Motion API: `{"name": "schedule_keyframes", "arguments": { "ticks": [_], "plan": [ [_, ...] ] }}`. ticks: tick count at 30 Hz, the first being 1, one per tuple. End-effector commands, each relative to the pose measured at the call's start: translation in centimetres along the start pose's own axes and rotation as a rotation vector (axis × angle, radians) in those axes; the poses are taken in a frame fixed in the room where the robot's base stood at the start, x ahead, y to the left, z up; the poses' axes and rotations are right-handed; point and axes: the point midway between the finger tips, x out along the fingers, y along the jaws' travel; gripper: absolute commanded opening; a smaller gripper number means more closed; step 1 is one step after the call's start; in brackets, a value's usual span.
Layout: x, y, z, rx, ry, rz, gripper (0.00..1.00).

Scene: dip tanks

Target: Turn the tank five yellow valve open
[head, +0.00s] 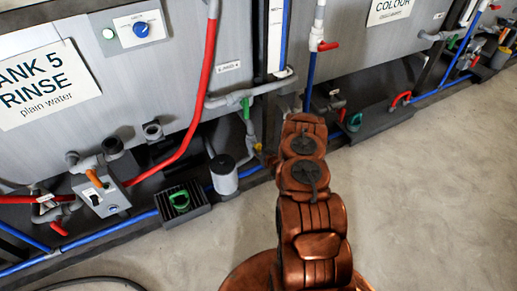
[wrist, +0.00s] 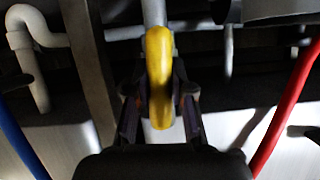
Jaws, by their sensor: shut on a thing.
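The yellow valve handle (wrist: 160,75) stands upright in the middle of the wrist view, on a pale grey pipe (wrist: 153,12). My gripper (wrist: 160,97) has a dark finger on each side of the handle and is shut on it. In the head view, my copper arm reaches to the foot of the tanks and hides my gripper and most of the valve. The tank five panel (head: 150,85) with its "TANK 5 RINSE" sign (head: 45,85) is at the left.
A red hose (head: 205,85) runs down the tank front. Blue pipes (head: 110,231) run low along the tanks. The floor (head: 430,190) at the right is clear.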

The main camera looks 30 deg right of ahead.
Motion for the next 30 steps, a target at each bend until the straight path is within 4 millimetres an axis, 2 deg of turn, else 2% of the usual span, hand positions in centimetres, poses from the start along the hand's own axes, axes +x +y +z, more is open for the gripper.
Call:
{"name": "schedule_keyframes", "arguments": {
  "ticks": [9, 22, 23, 30],
  "plan": [
    [0.01, 0.05, -0.21, -0.075, 0.004, 0.032, 0.00],
    [0.04, 0.10, -0.18, -0.083, 0.005, 0.035, 0.00],
    [0.05, 0.10, -0.19, -0.084, 0.005, 0.035, 0.24],
    [0.03, 0.05, -0.10, -0.082, 0.003, 0.034, 0.48]
  ]
}}
